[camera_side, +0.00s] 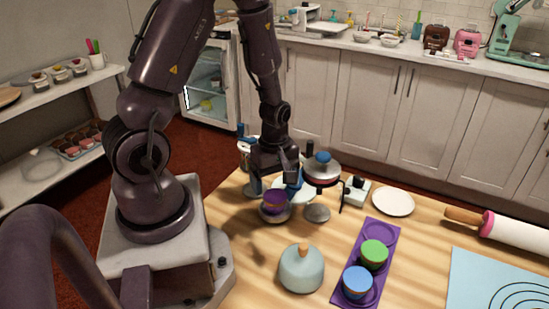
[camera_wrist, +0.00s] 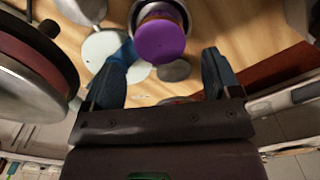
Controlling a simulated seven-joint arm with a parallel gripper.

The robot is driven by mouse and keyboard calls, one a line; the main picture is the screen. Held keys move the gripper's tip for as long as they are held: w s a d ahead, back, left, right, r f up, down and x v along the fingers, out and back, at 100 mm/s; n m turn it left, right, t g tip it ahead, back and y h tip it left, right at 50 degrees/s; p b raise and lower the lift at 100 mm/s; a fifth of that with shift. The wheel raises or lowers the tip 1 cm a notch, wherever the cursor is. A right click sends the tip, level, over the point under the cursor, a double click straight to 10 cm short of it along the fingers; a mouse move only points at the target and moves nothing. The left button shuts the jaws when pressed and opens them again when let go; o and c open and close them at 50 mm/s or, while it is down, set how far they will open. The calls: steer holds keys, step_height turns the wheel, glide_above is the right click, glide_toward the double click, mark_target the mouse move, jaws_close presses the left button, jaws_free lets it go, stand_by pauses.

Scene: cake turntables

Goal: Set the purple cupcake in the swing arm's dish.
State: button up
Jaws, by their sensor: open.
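The purple cupcake (camera_side: 274,199) stands upright in a round silver dish (camera_side: 284,217) on the wooden table. In the wrist view the purple cupcake (camera_wrist: 160,42) shows its smooth top, with the dish's pale rim (camera_wrist: 150,6) partly around it. My gripper (camera_side: 284,181) is just above and behind the cupcake in the side view. In the wrist view my gripper (camera_wrist: 168,55) has its two fingers wide apart, with the cupcake beyond the gap between the tips. It holds nothing. The swing arm's link to the dish is hard to make out.
A pale turntable (camera_side: 296,195) and a turntable with a blue knob (camera_side: 322,170) stand close behind. A small grey disc (camera_side: 317,212) is right of the dish. A purple tray (camera_side: 366,282) holds green and blue cupcakes. A domed pot (camera_side: 301,271) and a white plate (camera_side: 393,202) stand nearby.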

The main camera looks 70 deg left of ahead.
step_height(320, 180, up, 7)
step_height(320, 180, up, 12)
steer(key=m+t, duration=0.3)
steer(key=m, duration=0.7)
glide_above(275, 195)
steer(key=d, duration=0.7)
steer(key=s+d+r+m+t, duration=0.2)
steer(key=s+d+r+m, duration=0.2)
steer(key=r+m, duration=0.4)
steer(key=shift+s+d+m+t, duration=0.25)
steer(key=shift+d+m+t, duration=0.05)
steer(key=shift+m, duration=0.8)
